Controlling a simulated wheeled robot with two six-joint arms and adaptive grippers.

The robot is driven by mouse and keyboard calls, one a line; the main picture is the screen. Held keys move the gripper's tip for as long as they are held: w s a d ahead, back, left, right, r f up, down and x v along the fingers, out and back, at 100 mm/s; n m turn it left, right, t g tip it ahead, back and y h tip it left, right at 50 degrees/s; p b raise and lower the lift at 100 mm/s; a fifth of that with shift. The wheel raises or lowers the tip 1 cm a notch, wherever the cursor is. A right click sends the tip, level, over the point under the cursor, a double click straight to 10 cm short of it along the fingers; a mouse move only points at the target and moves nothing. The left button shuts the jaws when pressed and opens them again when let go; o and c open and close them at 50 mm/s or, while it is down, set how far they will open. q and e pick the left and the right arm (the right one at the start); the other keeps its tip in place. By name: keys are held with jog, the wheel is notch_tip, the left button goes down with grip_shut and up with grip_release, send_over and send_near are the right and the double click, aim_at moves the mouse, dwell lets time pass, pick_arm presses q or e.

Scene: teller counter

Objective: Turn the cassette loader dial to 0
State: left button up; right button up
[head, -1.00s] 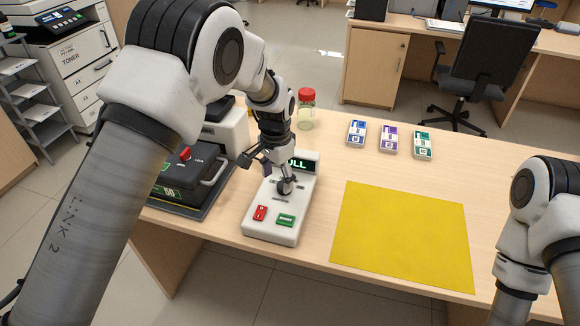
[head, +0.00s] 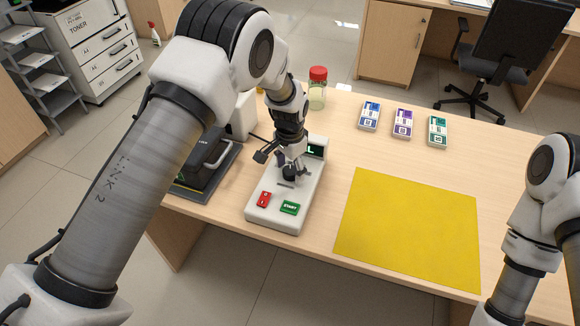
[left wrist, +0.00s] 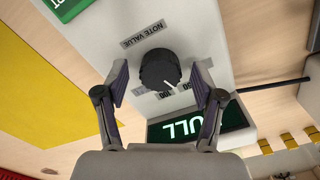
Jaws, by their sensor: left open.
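The cassette loader (head: 270,215) is a pale box on the desk with a red button, a green START button and a lit display (head: 315,149). In the left wrist view the display reads FULL (left wrist: 185,127). The dark round dial (left wrist: 158,68) has a white pointer mark and a NOTE VALUE label beside it; the small numbers around it are partly hidden. My left gripper (head: 291,172) is over the dial. In the left wrist view its open fingers (left wrist: 160,88) stand on either side of the dial, with visible gaps. My right arm shows at the right, its gripper out of view.
A yellow mat (head: 408,228) lies right of the loader. Blue (head: 370,115), purple (head: 403,122) and green (head: 437,131) note packs stand behind it. A red-lidded jar (head: 317,90) is behind the loader. A black case (head: 205,165) on a dark tray is close on the left.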

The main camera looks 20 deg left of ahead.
pick_arm(q)
jog(key=c, duration=1.1)
jog(key=shift+f, duration=0.1)
jog(key=shift+c, duration=0.2)
jog(key=shift+n, duration=0.3)
jog(key=n, duration=0.3)
jog(key=shift+p, duration=0.4)
jog(key=shift+s+n, duration=0.1)
jog(key=shift+n, duration=2)
jog(key=o, duration=1.1)
jog(key=shift+o, duration=0.2)
